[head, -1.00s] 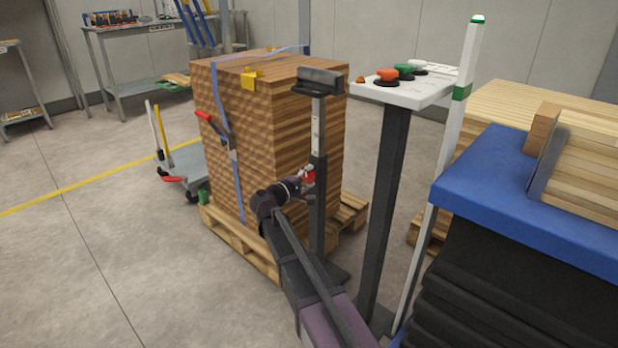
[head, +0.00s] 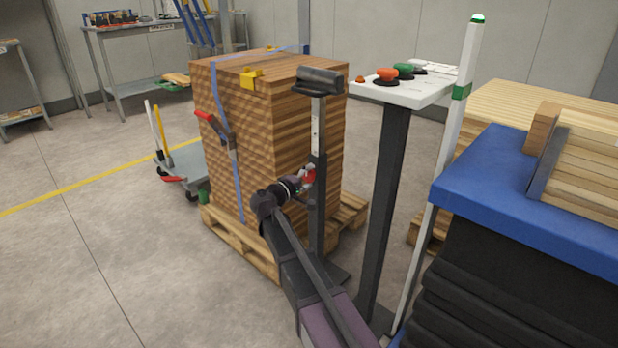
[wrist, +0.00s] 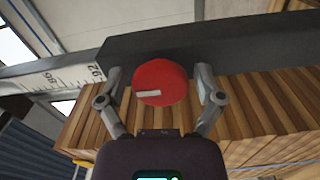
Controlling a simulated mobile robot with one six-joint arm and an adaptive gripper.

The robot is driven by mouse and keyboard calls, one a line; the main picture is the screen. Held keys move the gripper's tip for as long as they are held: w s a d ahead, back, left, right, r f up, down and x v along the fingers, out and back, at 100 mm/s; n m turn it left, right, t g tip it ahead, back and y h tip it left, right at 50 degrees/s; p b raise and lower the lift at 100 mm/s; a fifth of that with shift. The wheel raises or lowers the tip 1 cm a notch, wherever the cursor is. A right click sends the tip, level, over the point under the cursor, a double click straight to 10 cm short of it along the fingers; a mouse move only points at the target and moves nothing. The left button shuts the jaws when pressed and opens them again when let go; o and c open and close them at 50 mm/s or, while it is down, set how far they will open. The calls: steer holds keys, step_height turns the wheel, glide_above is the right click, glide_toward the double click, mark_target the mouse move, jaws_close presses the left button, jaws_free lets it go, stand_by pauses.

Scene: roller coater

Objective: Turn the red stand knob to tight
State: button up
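The red stand knob (wrist: 163,83) is a round red disc with a pale bar mark near its lower left edge. It sits on the dark post of the stand (head: 317,200), and the knob also shows small in the head view (head: 308,175). My gripper (wrist: 162,78) has one finger on each side of the knob. The left finger is close to the knob's edge, and a gap shows at the right finger. I cannot tell whether either finger touches it. In the head view my gripper is at the post, partly hidden by my arm.
A scale strip (wrist: 55,82) runs along the stand's post. A strapped wood stack (head: 265,150) on a pallet stands right behind the stand. A control pedestal (head: 392,200) and a blue-topped black stack (head: 520,190) stand to the right. Open floor lies to the left.

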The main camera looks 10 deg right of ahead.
steer(key=shift+s+a, duration=0.1)
steer(key=shift+a, duration=0.05)
stand_by(0.3)
steer(key=v, duration=1.1)
steer(key=shift+s+a, duration=0.3)
steer(key=shift+d, duration=0.1)
steer(key=s+d+f+m+g+y+p, duration=0.25)
steer(key=s+d+g, duration=0.2)
steer(key=d, duration=0.25)
steer(key=s+d+f+m+g+y+p, duration=0.1)
steer(key=s+d+f+g+y+p, duration=0.15)
steer(key=s+d, duration=0.3)
steer(key=s+d+f+m+g+y+p, duration=0.2)
steer(key=s+m+g+y+p, duration=0.15)
steer(key=s+y+p, duration=0.5)
steer(key=s+r+p, duration=0.3)
steer(key=r+p, duration=3.3)
steer(key=r, duration=0.2)
steer(key=shift+s+a+r+g, duration=0.25)
steer(key=shift+a+g, duration=0.1)
steer(key=shift+g, duration=0.1)
